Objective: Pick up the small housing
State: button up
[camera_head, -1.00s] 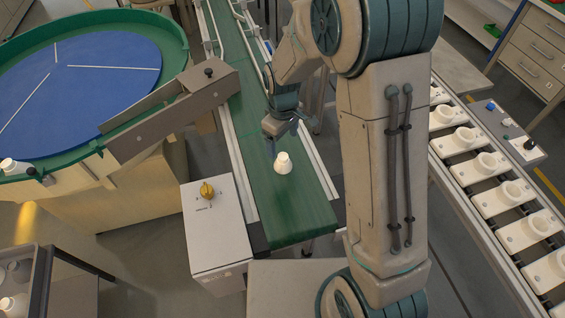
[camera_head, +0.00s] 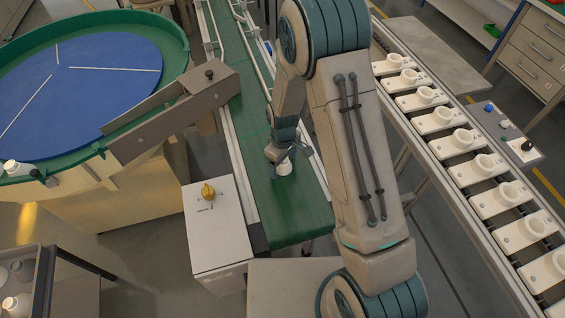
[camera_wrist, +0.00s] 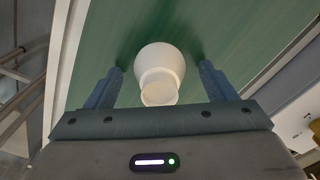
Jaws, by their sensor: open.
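The small housing (camera_head: 284,168) is a white, stepped round piece standing on the green conveyor belt near its front end. In the head view my gripper (camera_head: 290,158) is just above and behind it and hides its upper part. In the wrist view the small housing (camera_wrist: 159,72) lies between the two blue fingers of my gripper (camera_wrist: 160,88), with a gap on each side. The jaws are open and I see no contact.
A control box with a yellow knob (camera_head: 208,191) stands left of the belt (camera_head: 300,215). A metal chute (camera_head: 175,110) leads from the blue turntable (camera_head: 80,75) toward the belt. A rack of white holders (camera_head: 465,140) runs along the right.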

jog(key=c, duration=1.1)
jog(key=shift+o, duration=0.2)
